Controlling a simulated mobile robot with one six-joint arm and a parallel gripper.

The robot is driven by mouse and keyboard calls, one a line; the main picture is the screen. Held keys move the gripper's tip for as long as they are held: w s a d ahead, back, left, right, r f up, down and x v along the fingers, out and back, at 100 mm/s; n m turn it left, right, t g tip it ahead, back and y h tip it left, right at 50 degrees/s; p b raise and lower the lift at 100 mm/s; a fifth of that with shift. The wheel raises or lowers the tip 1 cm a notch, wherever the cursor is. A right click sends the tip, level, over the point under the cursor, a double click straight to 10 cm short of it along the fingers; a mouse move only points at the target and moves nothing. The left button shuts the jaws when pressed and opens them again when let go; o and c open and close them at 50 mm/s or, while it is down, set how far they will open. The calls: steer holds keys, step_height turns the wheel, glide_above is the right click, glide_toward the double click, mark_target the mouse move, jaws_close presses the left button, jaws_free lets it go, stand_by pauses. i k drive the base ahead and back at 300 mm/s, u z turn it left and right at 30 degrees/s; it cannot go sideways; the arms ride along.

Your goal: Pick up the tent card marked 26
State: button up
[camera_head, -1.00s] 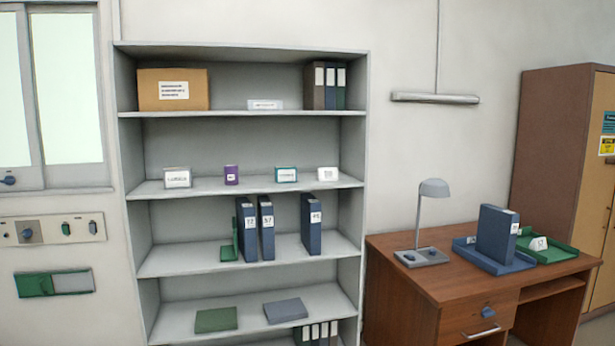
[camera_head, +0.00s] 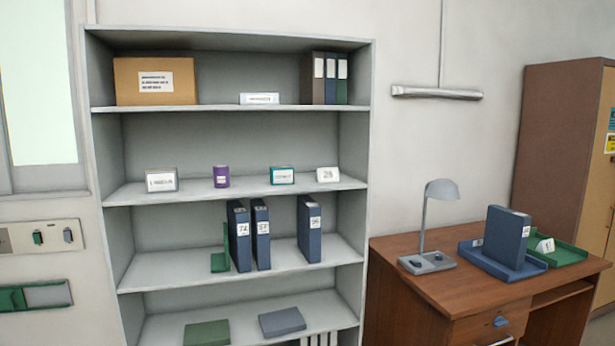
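A small white tent card (camera_head: 327,175) stands at the right end of the second shelf from the top. Its mark looks like 26, but it is small and blurred. Another white tent card (camera_head: 545,246) stands in the green tray on the desk; its number is not readable. My gripper is not in view.
On the card's shelf stand a teal-edged box (camera_head: 282,175), a purple can (camera_head: 221,176) and a white labelled box (camera_head: 162,180). Blue binders (camera_head: 309,229) stand on the shelf below. A desk (camera_head: 420,285) with a lamp (camera_head: 429,225) is right of the bookcase (camera_head: 104,150).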

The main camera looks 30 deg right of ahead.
mark_target(323, 175)
steer(key=u, duration=0.1)
steer(key=i, duration=1.6)
steer(key=z, duration=0.45)
